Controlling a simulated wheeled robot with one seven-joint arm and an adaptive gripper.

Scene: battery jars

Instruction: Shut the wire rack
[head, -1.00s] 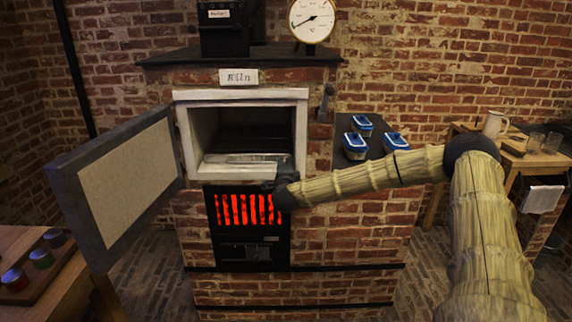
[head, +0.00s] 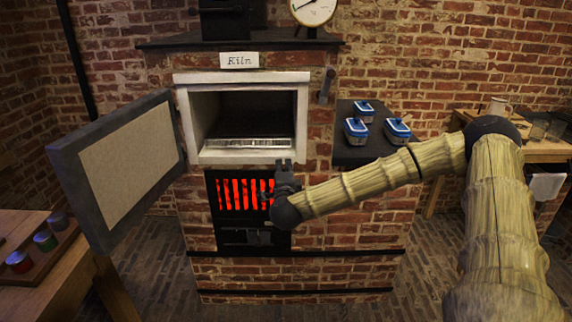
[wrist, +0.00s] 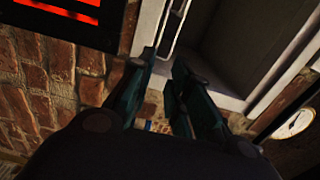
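The wire rack (head: 248,143) lies inside the white-framed chamber of the kiln (head: 240,180), low on its floor. Its pale bars also show at the top of the wrist view (wrist: 175,30). My gripper (head: 284,164) points upward in front of the kiln, just at the lower edge of the white frame. Its two dark fingers (wrist: 164,68) stand apart with a narrow gap and nothing visibly held between them. The rack appears beyond the fingertips. Whether a fingertip touches the frame or rack cannot be told.
The kiln door (head: 120,165) stands wide open to the left. A red-glowing grate (head: 240,194) is below the chamber. Several blue-lidded jars (head: 363,110) stand on a dark shelf at the right. A wooden table (head: 30,270) with coloured jars is at lower left.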

